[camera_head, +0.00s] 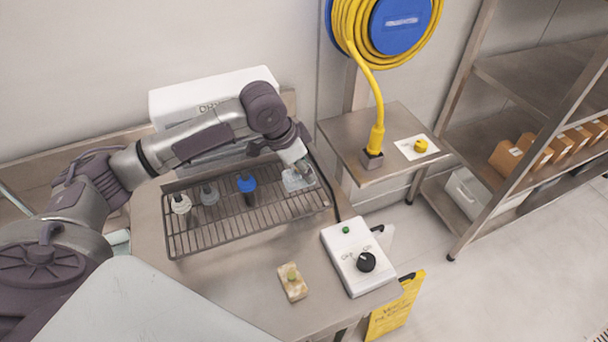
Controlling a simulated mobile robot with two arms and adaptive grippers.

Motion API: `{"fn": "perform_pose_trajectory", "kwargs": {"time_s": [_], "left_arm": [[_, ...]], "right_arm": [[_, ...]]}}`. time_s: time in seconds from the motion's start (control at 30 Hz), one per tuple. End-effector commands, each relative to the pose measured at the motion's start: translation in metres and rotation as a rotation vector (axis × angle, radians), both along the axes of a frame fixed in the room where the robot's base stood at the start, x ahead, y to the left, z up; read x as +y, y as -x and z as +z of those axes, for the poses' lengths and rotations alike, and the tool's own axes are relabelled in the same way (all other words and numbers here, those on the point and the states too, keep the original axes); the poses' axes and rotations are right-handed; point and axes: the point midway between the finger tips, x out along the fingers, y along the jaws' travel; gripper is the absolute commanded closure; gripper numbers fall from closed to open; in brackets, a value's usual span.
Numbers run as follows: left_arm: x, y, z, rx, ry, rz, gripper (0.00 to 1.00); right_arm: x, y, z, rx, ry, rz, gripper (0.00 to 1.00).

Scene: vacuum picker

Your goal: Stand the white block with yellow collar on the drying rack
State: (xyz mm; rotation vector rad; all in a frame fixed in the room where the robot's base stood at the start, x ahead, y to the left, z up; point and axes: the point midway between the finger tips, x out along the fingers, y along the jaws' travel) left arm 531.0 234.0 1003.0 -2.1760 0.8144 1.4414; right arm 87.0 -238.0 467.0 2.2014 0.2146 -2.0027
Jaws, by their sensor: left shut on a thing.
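My left gripper (302,166) is over the right end of the drying rack (220,236), pointing down, and is shut on a pale, greyish thing (294,181). The fingers hide much of that thing, and I cannot make out a yellow collar on it or tell whether it touches the wires. My right gripper is not in view.
A blue-topped piece (247,184), a grey piece (209,195) and a cream piece (181,204) stand on the rack. A white control box with a black knob (352,272) is right of it. A side table (345,137) holds a yellow hose end (376,140).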

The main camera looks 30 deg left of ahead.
Motion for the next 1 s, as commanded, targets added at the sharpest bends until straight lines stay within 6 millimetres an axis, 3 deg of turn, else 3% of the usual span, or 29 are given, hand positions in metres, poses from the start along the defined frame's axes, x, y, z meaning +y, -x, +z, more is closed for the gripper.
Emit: {"fn": "perform_pose_trajectory", "kwargs": {"time_s": [0.23,0.6,0.63,0.7,0.8,1.0], "left_arm": [[-0.001,0.001,-0.033,0.003,0.001,-0.001,0.97],[-0.001,0.001,-0.038,0.001,0.0,0.0,0.97],[-0.001,0.001,-0.039,0.001,0.0,0.0,0.57],[-0.001,0.001,-0.038,0.001,0.0,0.0,0.46],[-0.001,0.001,-0.038,0.001,0.0,0.0,0.34],[-0.001,0.001,-0.038,0.001,0.0,0.0,0.34]], "right_arm": [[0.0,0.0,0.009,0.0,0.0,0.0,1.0],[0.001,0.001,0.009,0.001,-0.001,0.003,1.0],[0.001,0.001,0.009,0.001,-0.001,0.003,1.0],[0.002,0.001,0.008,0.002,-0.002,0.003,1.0],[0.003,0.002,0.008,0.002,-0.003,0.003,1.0],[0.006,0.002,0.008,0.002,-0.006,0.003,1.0]]}}
